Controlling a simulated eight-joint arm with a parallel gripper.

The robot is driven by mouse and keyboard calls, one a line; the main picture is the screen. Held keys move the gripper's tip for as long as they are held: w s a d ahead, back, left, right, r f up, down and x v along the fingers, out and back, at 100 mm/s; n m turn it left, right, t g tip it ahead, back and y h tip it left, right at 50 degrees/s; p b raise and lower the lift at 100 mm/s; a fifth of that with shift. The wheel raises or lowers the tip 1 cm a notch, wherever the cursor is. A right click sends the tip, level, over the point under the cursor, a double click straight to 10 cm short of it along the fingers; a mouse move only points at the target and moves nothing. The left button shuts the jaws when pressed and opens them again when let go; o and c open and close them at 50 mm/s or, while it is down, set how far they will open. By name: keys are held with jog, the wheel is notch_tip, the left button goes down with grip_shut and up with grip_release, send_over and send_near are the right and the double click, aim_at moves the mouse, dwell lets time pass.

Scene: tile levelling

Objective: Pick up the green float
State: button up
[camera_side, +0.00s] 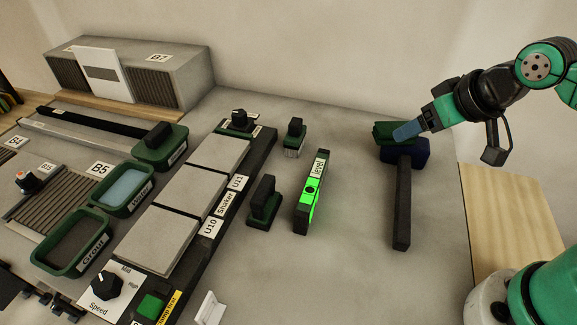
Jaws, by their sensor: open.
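The green float (264,203) appears to be the dark green tool with a black handle lying on the grey table, between the tile row and the level. It stands apart from both. My gripper (407,132) is at the upper right, well away from the float, over the head of a mallet (402,205). The gripper is open, with a blue part in front. I cannot tell whether it touches the mallet head, and nothing is visibly held.
Table between level and mallet is clear.

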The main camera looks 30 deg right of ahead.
jog(key=m+t+h, duration=0.3)
jog(key=m+h, duration=0.6)
jog(key=h, duration=0.1)
send_over(255, 206)
jog(key=f, duration=0.3)
jog(key=shift+w+d+f, duration=0.25)
jog(key=shift+f, duration=0.05)
jog(key=shift+s+a+f, duration=0.1)
jog(key=shift+a+f, duration=0.05)
jog(key=shift+f, duration=0.15)
notch_tip(255, 206, down, 4)
jog(key=shift+f, duration=0.1)
notch_tip(255, 206, down, 2)
jog(key=shift+f, duration=0.25)
jog(key=shift+x, duration=1.5)
jog(key=shift+r, duration=0.1)
grip_shut()
